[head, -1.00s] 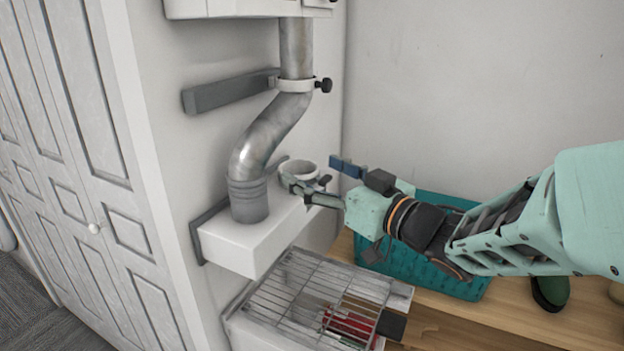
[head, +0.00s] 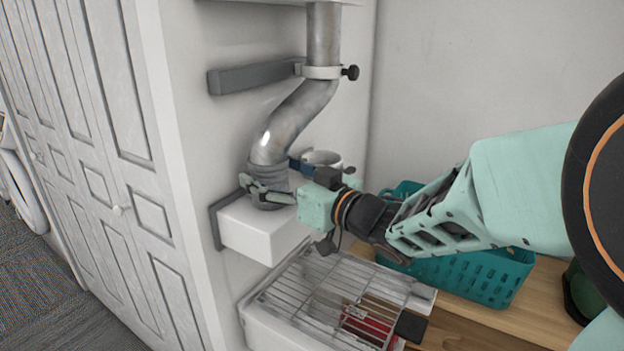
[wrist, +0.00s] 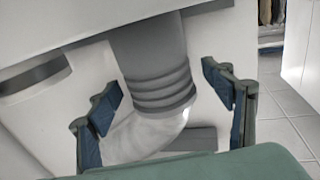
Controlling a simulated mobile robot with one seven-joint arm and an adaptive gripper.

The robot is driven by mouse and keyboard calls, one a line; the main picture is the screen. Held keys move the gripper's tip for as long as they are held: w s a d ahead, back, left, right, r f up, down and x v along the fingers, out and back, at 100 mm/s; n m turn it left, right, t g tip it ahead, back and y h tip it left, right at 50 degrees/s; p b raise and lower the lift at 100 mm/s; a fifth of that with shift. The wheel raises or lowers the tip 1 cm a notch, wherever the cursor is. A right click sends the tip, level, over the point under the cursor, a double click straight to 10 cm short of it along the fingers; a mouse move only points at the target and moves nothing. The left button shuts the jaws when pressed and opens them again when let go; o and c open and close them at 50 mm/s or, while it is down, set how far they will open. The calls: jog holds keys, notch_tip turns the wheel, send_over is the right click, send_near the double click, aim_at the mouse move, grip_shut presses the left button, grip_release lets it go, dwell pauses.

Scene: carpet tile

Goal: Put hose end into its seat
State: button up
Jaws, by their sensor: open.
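The metal hose ends in a grey ribbed cuff (head: 268,182), whose lower end meets the top of a white block (head: 262,232). My gripper (head: 276,178) is open at the cuff, one finger in front and the other behind. In the wrist view the cuff (wrist: 160,75) lies between the spread fingers (wrist: 165,98), with gaps at both sides; contact is not visible.
A clamp ring with a black knob (head: 322,72) holds the pipe above, beside a grey wall bar (head: 250,78). A wire rack (head: 335,285) lies below the block. A teal basket (head: 480,278) stands on the wooden surface at right. White panelled doors (head: 95,130) are at left.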

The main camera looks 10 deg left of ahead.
jog(key=shift+x, duration=0.8)
jog(key=shift+c, duration=0.5)
jog(key=c, duration=1.3)
jog(key=shift+r, duration=0.2)
